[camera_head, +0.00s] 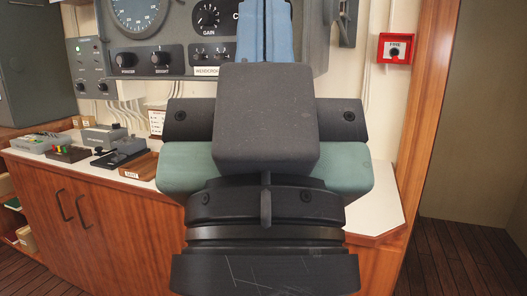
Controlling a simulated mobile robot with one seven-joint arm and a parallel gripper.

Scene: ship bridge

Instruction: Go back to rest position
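My gripper (265,30) is in the upper middle of the head view, seen from behind. Its two blue fingers point up and lie side by side with only a thin seam between them. I see nothing held between them, though the fingertips are cut off by the top edge. The dark wrist block and green-and-black housing of my arm fill the middle of the view and hide part of the counter behind.
A wooden cabinet with a white countertop (385,215) stands behind my arm. Small control boxes (104,137) and a wooden tray (139,166) sit on its left. A grey instrument panel (158,60) and red fire box (396,48) are on the wall. Floor (470,260) at right is clear.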

